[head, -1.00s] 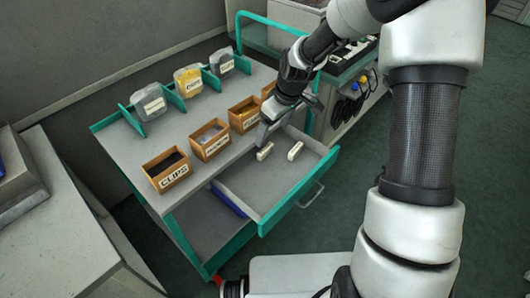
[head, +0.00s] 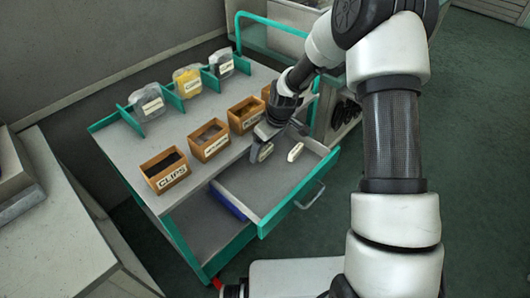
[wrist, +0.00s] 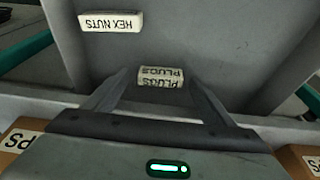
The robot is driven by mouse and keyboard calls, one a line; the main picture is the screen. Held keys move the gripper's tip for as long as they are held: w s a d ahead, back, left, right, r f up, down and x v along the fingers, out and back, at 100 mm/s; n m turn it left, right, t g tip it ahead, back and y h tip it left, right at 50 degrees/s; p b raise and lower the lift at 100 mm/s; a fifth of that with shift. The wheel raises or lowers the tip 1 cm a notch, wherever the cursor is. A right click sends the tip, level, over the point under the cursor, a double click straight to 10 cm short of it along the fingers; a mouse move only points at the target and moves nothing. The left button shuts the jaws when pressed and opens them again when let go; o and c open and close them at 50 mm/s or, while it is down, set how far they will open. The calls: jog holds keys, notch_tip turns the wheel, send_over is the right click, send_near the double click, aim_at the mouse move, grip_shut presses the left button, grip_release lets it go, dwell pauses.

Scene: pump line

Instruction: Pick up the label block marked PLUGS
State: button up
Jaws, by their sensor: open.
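The PLUGS label block (wrist: 160,78) is a small white block with black lettering, upside down in the wrist view. It lies in the open drawer (head: 282,190). My gripper (wrist: 159,86) is open, with one finger on each side of the block's near part. I cannot tell whether the fingers touch it. In the head view my gripper (head: 258,150) reaches down at the drawer's back left, and the PLUGS block (head: 266,152) is partly hidden by it. A second white block, marked HEX NUTS (wrist: 110,22), lies apart from it in the drawer; it also shows in the head view (head: 296,152).
The cart top (head: 140,148) holds a row of wooden bins, one marked CLIPS (head: 166,170), close behind the drawer. The drawer's front wall (head: 300,190) is green-edged. The drawer's middle is clear.

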jog(key=c, duration=1.1)
jog(key=shift+c, duration=0.2)
jog(key=shift+r, duration=0.1)
